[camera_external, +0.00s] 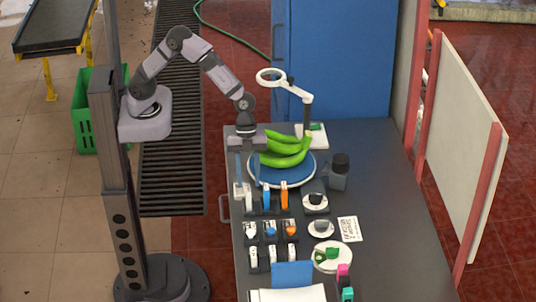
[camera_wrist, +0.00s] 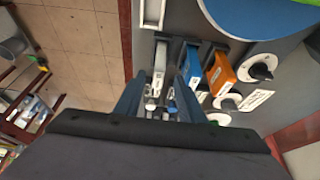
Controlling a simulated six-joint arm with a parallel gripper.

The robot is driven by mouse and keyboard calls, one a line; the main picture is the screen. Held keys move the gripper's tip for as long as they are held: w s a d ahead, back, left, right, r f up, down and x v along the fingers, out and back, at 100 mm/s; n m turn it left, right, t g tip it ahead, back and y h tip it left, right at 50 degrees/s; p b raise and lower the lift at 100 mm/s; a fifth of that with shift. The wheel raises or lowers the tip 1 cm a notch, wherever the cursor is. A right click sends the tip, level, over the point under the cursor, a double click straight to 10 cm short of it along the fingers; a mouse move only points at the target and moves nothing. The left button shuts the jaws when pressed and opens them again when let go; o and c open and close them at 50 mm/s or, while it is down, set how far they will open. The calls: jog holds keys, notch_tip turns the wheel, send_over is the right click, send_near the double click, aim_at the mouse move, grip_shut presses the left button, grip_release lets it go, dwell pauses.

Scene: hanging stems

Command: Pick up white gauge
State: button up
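The white gauge (camera_external: 241,194) is at the left edge of the grey bench, at the left end of a row with a blue gauge (camera_external: 266,198) and an orange gauge (camera_external: 284,196). My gripper (camera_external: 247,183) points down just over the white gauge; its fingers are apart. In the wrist view, the white gauge (camera_wrist: 159,57) shows just ahead of my open gripper (camera_wrist: 160,82), between the lines of the two fingers. I see nothing held. The wrist view also shows the blue gauge (camera_wrist: 190,63) close to the right finger and the orange gauge (camera_wrist: 219,73) farther right.
Green bananas (camera_external: 287,153) lie on a round blue plate (camera_external: 262,180) behind the row. Several small devices (camera_external: 270,232) sit in front. The bench's right side is mostly clear.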

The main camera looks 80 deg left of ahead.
aim_at(248, 186)
jog(key=shift+p+x, duration=1)
jog(key=shift+x, duration=1.2)
jog(key=shift+s+d, duration=0.1)
grip_shut()
